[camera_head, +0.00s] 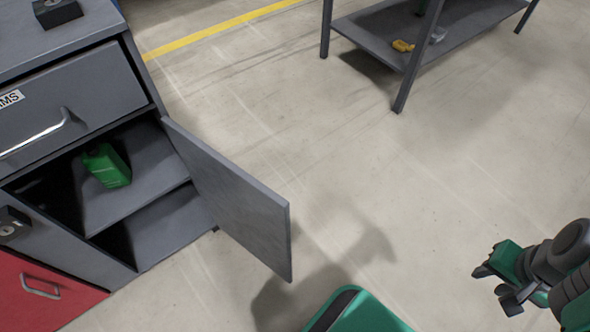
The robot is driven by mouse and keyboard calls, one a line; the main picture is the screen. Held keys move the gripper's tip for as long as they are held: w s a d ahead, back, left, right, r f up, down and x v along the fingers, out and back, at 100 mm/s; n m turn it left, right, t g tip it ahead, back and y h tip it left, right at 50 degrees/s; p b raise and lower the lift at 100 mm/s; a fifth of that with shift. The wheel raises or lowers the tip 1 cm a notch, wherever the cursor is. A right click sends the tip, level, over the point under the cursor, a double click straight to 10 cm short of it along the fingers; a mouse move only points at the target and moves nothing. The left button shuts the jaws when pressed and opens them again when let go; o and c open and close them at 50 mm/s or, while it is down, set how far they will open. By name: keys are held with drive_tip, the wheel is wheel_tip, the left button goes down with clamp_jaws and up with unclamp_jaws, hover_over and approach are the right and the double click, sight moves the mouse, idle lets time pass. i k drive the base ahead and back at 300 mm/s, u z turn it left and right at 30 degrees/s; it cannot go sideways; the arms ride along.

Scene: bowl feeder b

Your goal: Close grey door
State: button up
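The grey door (232,203) stands wide open, swung out from the right side of the grey cabinet (75,92). Its free edge points toward the lower middle of the picture. The open compartment behind it shows a shelf (140,178) with a green canister (106,166) on it. My gripper (496,284) is at the lower right, over the floor, well to the right of the door and not touching it. Its fingers appear spread apart with nothing between them.
A closed grey drawer (70,108) with a metal handle is above the compartment. A red panel (40,295) with a handle is at lower left. A grey table (425,45) with a low shelf stands at the back. The floor (400,180) between door and gripper is clear.

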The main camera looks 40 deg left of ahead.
sight(256, 216)
drive_tip(key=i, duration=1.75)
drive_tip(key=u, duration=4.25)
drive_tip(key=i, duration=0.5)
drive_tip(key=z, duration=0.5)
drive_tip(key=k, duration=1.05)
drive_tip(key=u, duration=1.3)
drive_tip(key=i, duration=0.5)
